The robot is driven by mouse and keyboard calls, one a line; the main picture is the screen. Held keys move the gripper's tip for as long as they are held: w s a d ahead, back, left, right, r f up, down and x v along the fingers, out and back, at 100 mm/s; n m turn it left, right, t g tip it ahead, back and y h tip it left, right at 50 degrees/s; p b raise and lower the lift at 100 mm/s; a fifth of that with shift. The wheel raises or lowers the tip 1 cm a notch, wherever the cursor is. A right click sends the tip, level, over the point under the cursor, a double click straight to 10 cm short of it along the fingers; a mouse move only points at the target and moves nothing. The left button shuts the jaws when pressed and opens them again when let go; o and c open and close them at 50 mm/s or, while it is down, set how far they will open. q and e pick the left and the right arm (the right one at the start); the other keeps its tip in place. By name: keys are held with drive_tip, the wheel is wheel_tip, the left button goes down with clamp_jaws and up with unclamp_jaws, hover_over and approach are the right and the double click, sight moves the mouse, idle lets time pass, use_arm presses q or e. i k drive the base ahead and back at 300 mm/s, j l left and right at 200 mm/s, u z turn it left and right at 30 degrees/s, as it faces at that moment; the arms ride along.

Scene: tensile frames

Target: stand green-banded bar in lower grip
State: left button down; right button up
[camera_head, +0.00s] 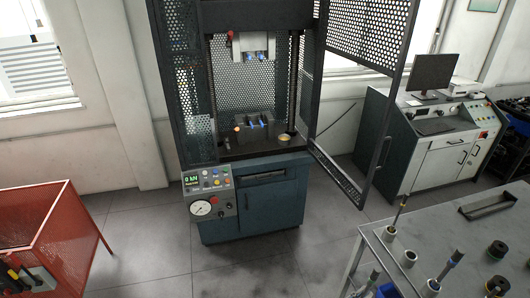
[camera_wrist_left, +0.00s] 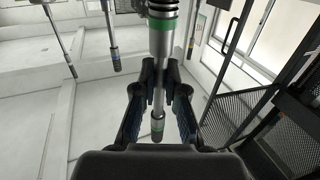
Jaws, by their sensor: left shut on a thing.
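In the left wrist view a silver bar (camera_wrist_left: 162,45) with a green band near each dark end runs down the middle of the picture. My left gripper (camera_wrist_left: 160,75) is shut on its narrow middle part. The lower grip (camera_head: 258,126), a dark block with blue parts, sits on the bed of the test machine in the head view, and I see no bar standing in it. The upper grip (camera_head: 253,47) is above it with a clear gap between. I cannot make out my left gripper clearly in the head view. My right gripper is in neither view.
The machine's mesh door (camera_head: 360,100) stands open to the right. A grey table (camera_head: 470,235) at the lower right holds several bars and round holders. A red mesh bin (camera_head: 65,235) stands at the left, and a control desk (camera_head: 425,140) at the right. Floor before the machine is clear.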

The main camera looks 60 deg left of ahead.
sight(254, 124)
drive_tip(key=k+u, duration=0.15)
drive_tip(key=u, duration=0.35)
drive_tip(key=k+j+u, duration=0.1)
drive_tip(key=u, duration=0.4)
drive_tip(key=i+j+u, duration=0.1)
drive_tip(key=i, duration=0.35)
drive_tip(key=i+j+u, duration=0.1)
drive_tip(key=i+j, duration=0.15)
drive_tip(key=i, duration=0.2)
drive_tip(key=i+j+u, duration=0.1)
drive_tip(key=i, duration=0.35)
drive_tip(key=i+j, duration=0.1)
drive_tip(key=i, duration=0.55)
drive_tip(key=i+j, duration=0.15)
drive_tip(key=i, duration=0.5)
drive_tip(key=i+j, duration=0.1)
drive_tip(key=i, duration=0.6)
